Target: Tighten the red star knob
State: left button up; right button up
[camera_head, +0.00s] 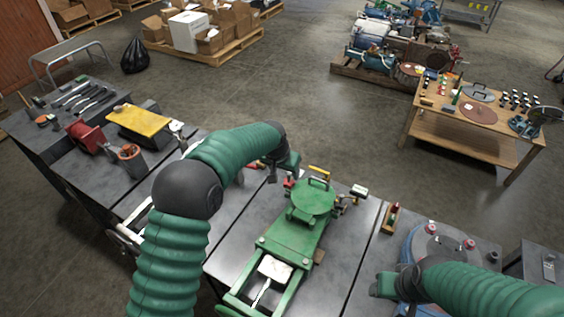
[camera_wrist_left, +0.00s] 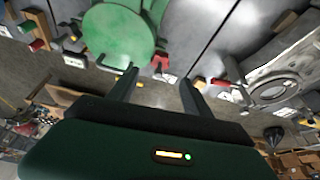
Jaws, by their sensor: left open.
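A small red part (camera_head: 289,182) shows at the left edge of the green round plate (camera_head: 313,199) of the green machine; it looks like the red knob, but its star shape is too small to make out. My left gripper (camera_head: 283,175) is right beside it. In the left wrist view the gripper (camera_wrist_left: 159,80) is open, and a red part (camera_wrist_left: 160,62) at the edge of the green plate (camera_wrist_left: 118,36) shows between and beyond the fingertips. I cannot see contact. My right gripper (camera_head: 388,284) is low at the right, beside a blue round machine; its jaws are unclear.
A yellow handle (camera_head: 319,170) and a small block with a white top (camera_head: 359,191) stand behind the plate. A wooden block with a red-topped piece (camera_head: 393,216) lies to the right. A yellow-topped machine (camera_head: 138,120) stands left.

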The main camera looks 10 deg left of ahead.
pick_arm(q)
jog(key=v, duration=0.7)
jog(key=shift+r, duration=0.25)
jog(key=shift+s, duration=0.1)
jog(key=s+a+n+g+p, duration=0.1)
jog(key=s+a+p, duration=0.2)
jog(key=s, duration=1.2)
jog(key=s+a+n+y+p, duration=0.1)
jog(key=s+a+p, duration=0.3)
jog(key=s, duration=1.1)
jog(key=shift+a+r+g, duration=0.35)
jog(key=shift+a+g, duration=0.05)
jog(key=shift+a, duration=0.4)
jog(key=shift+s, duration=0.1)
